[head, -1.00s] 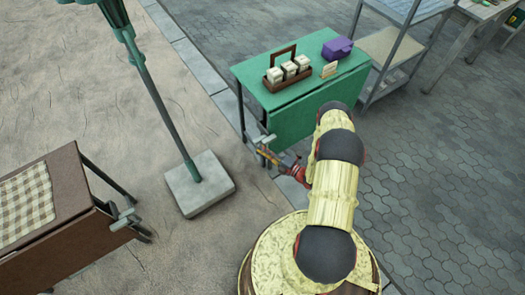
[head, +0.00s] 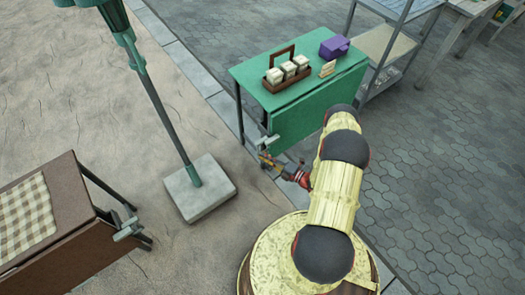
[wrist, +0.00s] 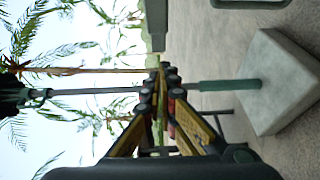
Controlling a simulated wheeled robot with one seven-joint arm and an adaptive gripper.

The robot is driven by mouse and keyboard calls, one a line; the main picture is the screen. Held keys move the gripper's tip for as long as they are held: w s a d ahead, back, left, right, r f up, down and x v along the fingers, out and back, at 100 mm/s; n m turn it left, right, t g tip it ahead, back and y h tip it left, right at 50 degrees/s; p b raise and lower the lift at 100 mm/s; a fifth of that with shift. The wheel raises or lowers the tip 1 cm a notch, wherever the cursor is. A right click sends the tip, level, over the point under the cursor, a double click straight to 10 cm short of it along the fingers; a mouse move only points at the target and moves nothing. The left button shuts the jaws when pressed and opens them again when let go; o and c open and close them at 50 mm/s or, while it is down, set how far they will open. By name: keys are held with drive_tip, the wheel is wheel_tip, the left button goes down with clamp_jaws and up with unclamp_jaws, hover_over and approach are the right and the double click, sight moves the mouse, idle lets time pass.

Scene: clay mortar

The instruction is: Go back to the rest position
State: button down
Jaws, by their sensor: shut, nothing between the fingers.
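My gripper (head: 264,158) is low in front of the green table in the head view, near a grey clamp-like fitting at the table's front left corner. I cannot tell from the picture whether it touches that fitting. In the wrist view my gripper (wrist: 163,72) has its fingers together, with nothing held between them. Beyond the fingers the wrist view shows a green pole, a pale block base, palms and sky, all turned sideways.
The green table (head: 258,76) bears a brown carrier (head: 289,80) with white items and a purple box (head: 334,46). The pole's concrete base (head: 200,188) stands left of my gripper. A brown table (head: 78,215) with a checked cloth is at far left.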

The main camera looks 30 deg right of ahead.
drive_tip(key=p+v, duration=0.1)
drive_tip(key=v, duration=0.7)
drive_tip(key=shift+s+a, duration=0.1)
drive_tip(key=shift+a, duration=0.05)
